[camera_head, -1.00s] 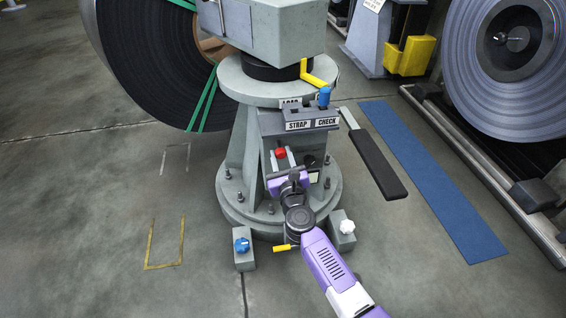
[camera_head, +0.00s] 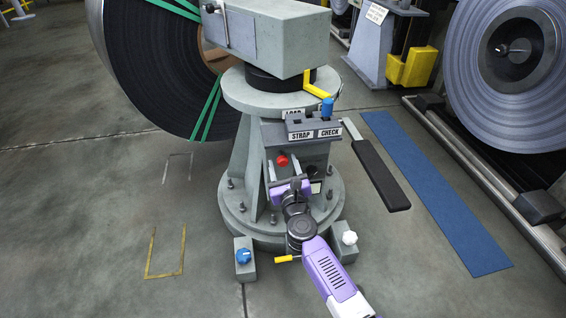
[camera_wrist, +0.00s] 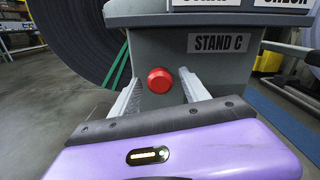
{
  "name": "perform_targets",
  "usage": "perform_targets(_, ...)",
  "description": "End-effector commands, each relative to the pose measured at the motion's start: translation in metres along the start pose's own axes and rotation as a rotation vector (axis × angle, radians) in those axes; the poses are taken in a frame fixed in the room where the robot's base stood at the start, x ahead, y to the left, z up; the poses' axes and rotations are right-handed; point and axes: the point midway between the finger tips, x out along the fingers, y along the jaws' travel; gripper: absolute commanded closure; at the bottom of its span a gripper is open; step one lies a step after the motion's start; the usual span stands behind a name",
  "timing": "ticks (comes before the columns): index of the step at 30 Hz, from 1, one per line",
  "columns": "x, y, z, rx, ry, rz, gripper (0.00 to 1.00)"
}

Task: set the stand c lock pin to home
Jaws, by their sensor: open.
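A round red knob (camera_head: 282,160) sits on the front of the grey stand (camera_head: 240,140); no other part near it clearly reads as a lock pin. In the wrist view the red knob (camera_wrist: 159,80) is left of the STAND C label (camera_wrist: 219,43). My gripper (camera_wrist: 160,90) is open, with one finger on each side of the knob in the picture. Nothing is held, and I cannot tell how far the fingertips are from the knob. In the head view my gripper (camera_head: 287,178) is just below the knob, and the wrist hides part of the stand's lower front.
A blue knob (camera_head: 243,255) and a white knob (camera_head: 349,238) stand on low blocks by the base. A blue lever (camera_head: 327,108) is above the STRAP and CHECK labels. A yellow handle (camera_head: 287,258) lies beside my arm. A blue mat (camera_head: 435,190) is right.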

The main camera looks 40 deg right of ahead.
Motion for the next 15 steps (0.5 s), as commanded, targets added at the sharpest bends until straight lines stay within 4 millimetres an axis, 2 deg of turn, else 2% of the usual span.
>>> perform_targets(9, -0.051, 0.000, 0.000, -0.001, 0.002, 0.001, 0.46)
perform_targets(15, -0.067, 0.000, 0.000, 0.000, 0.001, 0.000, 0.46)
